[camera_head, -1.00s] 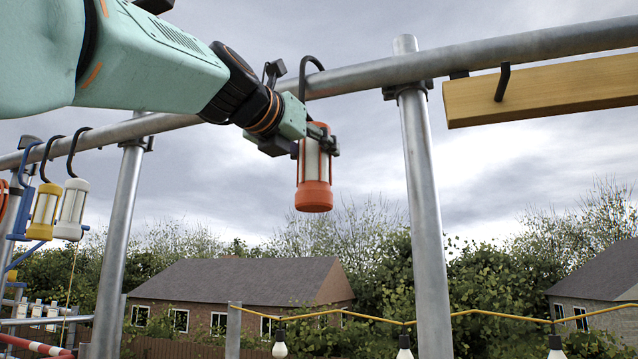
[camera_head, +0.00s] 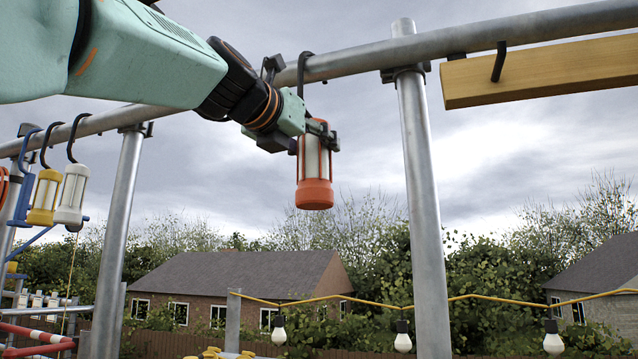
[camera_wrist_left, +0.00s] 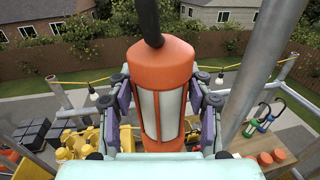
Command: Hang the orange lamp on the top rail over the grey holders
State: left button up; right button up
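The orange lamp (camera_head: 314,195), with pale panels and a black hook (camera_head: 302,80), hangs upright below the top rail (camera_head: 355,64). The hook stands in front of the rail and its bend reaches the rail's upper edge; I cannot tell whether it bears on the rail. My left gripper (camera_head: 318,140) is shut around the lamp's upper body. In the left wrist view, its fingers (camera_wrist_left: 163,112) close on both sides of the lamp (camera_wrist_left: 165,58). Dark grey blocks (camera_wrist_left: 32,135) stand below in that view; I cannot tell whether these are the grey holders. My right gripper is not in view.
A yellow lamp (camera_head: 45,197) and a white lamp (camera_head: 72,195) hang from the rail at the left. A metal post (camera_head: 420,180) stands right of the orange lamp. A wooden beam (camera_head: 560,82) hangs farther right. A bulb string (camera_head: 470,297) crosses below.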

pick_arm(q)
jog(key=o, duration=0.3)
jog(key=shift+s+r, duration=0.15)
